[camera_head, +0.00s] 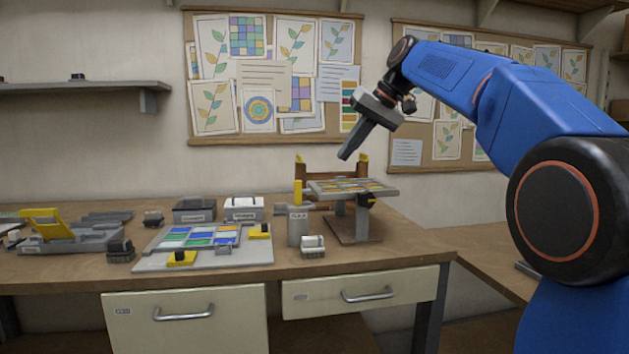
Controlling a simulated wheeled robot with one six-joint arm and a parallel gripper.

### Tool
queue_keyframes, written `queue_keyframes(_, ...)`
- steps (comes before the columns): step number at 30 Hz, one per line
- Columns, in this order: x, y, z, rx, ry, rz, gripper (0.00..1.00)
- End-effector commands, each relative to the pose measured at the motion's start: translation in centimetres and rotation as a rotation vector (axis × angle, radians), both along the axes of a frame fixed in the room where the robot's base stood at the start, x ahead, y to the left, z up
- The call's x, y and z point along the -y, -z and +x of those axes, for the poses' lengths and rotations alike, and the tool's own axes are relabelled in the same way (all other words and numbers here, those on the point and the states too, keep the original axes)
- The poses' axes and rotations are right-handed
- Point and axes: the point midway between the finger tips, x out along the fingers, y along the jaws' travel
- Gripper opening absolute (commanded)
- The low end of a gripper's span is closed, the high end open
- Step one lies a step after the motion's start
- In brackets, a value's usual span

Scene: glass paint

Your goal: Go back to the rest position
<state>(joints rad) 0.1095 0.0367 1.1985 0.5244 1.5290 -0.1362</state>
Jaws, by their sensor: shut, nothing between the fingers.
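My gripper (345,154) is at the end of my blue arm, shut and empty. It points down and to the left, in the air above the right part of the workbench. Below it stands a small raised stand with a glass panel (350,187) on top. The gripper is clear of the stand and touches nothing that I can see.
The workbench (330,263) holds a grey board (150,265) with coloured panes and yellow clamps, a grey post (297,225), two small boxes (194,211) and a yellow-handled tool (45,228). Pinboards hang behind. A shelf (80,88) is at left.

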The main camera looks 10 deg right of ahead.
Motion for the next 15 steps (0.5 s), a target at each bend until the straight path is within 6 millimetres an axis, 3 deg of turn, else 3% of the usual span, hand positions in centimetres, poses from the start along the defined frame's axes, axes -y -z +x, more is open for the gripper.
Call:
queue_keyframes(5,0.1,2.4,-3.7,-0.014,0.039,-0.035,0.0)
queue_keyframes(15,1.2,11.4,-13.8,-0.039,0.129,-0.146,0.0)
